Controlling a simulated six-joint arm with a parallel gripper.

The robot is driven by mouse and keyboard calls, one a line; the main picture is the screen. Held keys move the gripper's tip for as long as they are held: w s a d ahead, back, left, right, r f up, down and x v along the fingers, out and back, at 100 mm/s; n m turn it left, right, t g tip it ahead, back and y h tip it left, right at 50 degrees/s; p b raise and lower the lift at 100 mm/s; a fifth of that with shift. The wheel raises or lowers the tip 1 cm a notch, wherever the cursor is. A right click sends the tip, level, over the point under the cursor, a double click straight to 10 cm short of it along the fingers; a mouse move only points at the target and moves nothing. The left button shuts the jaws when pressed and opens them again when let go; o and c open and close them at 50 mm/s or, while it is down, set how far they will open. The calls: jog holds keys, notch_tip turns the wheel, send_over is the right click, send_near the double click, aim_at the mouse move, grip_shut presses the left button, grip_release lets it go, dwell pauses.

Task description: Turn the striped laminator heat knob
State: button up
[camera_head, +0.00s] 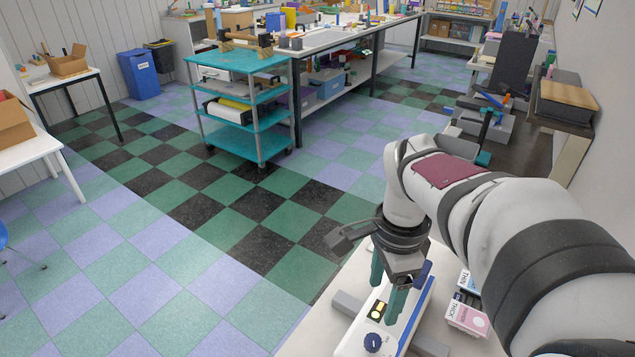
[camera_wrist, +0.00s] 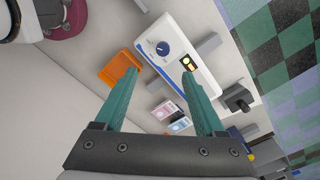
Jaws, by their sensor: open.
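The laminator (camera_head: 354,340) is a white body with a blue edge on the pale worktop. It also shows in the wrist view (camera_wrist: 178,28). Its heat knob (camera_head: 373,342) is round and dark blue; in the wrist view the knob (camera_wrist: 162,48) carries a light stripe. A small dark panel with yellow patches (camera_wrist: 188,63) sits beside the knob. My gripper (camera_head: 386,288) has green fingers, open and empty, above the laminator. In the wrist view my gripper (camera_wrist: 160,73) has its fingertips apart, with the knob beyond the gap between them, not touched.
An orange tray (camera_wrist: 118,64) lies beside the laminator. Small boxes marked THIN (camera_head: 467,282) and THICK (camera_head: 467,317) stand to its right. Grey blocks (camera_head: 347,303) flank the laminator. A teal cart (camera_head: 240,112) stands farther off on the checkered floor.

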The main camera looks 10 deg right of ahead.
aim_at(374, 340)
jog(key=shift+m, duration=0.4)
jog(key=f, duration=1.5)
jog(key=shift+w+d+f, duration=0.35)
jog(key=shift+w+f, duration=0.05)
grip_shut()
